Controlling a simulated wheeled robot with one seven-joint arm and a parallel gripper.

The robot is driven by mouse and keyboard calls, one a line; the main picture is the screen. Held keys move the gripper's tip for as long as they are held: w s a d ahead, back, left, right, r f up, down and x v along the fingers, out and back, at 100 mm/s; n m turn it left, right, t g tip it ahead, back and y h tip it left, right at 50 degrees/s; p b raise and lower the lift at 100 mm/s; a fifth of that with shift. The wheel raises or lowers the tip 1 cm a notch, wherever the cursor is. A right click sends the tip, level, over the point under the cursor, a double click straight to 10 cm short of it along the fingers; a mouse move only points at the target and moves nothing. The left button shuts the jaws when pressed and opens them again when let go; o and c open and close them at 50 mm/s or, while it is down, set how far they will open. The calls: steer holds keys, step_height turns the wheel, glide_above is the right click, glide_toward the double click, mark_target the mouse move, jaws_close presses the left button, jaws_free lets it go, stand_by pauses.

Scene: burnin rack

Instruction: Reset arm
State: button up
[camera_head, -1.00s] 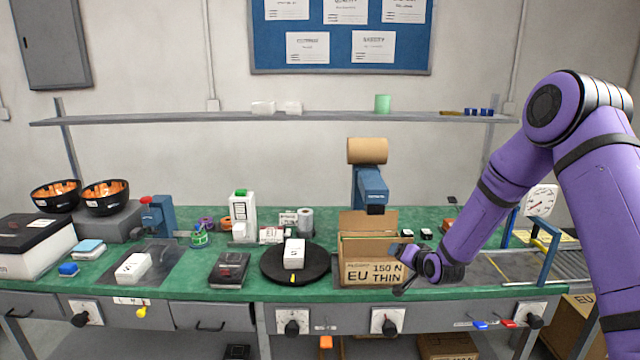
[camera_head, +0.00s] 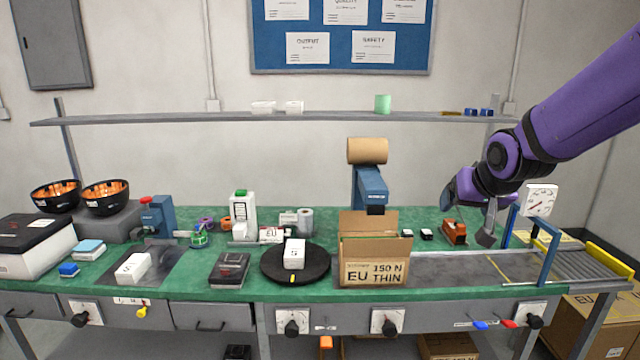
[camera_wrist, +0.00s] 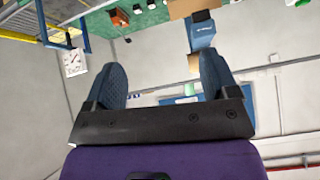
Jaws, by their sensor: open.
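My gripper (camera_head: 466,218) is at the right of the head view, raised above the right end of the green bench (camera_head: 200,292). In the wrist view its two dark blue fingers (camera_wrist: 164,85) stand wide apart with nothing between them. The wrist view is upside down and shows the wall, the shelf and part of the bench beyond the fingers. The purple arm reaches in from the upper right of the head view.
An open cardboard box (camera_head: 375,272) stands at the front middle, left of my gripper. A white dial gauge (camera_head: 540,200) and a blue frame (camera_head: 548,262) stand close on the right. A round black turntable (camera_head: 297,277) holds a white box (camera_head: 294,253). A shelf (camera_head: 200,117) runs behind.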

steer(key=s+r+g, duration=0.1)
steer(key=s+r, duration=0.2)
steer(key=s, duration=1)
steer(key=s+d+r+n+g, duration=0.1)
steer(key=s+r+g, duration=0.1)
steer(key=s, duration=1.2)
steer(key=shift+d+r, duration=0.25)
steer(key=shift+r, duration=0.15)
